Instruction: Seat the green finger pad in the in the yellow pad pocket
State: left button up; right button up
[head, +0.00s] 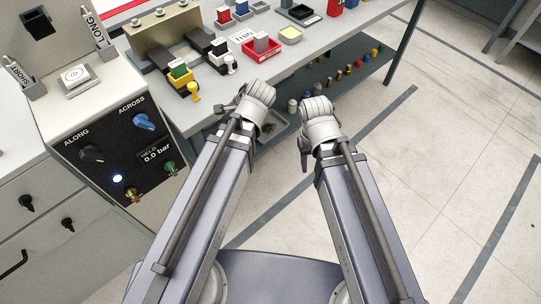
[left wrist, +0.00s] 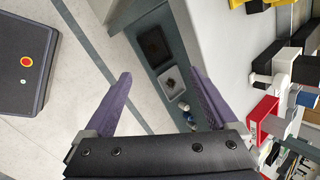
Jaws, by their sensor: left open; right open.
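A small green-topped piece (head: 179,69), which looks like the green finger pad, is at the front left of the grey bench. It sits at a black and yellow fixture (head: 186,84); at this size I cannot tell how it sits or make out the pocket. My left gripper, open and empty, shows in the left wrist view (left wrist: 160,78) with its purple fingers apart. In the head view, its arm ends in front of the bench edge. My right gripper (head: 304,158) is open to the right of it, over the floor and away from the fixture; its fingers are mostly hidden.
A control panel (head: 120,150) with knobs and a 0.0 bar display stands at the left. A lower shelf (head: 345,75) holds several small coloured parts. The floor at right is clear.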

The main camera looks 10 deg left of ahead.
pick_arm(q)
jog(key=s+d+f+n+g+h, duration=0.3)
jog(key=s+d+n, duration=0.5)
jog(key=s+d, duration=0.3)
jog(key=shift+d+g+h, duration=0.3)
jog(key=shift+d+g, duration=0.2)
jog(key=shift+d, duration=0.2)
jog(key=shift+c, duration=0.3)
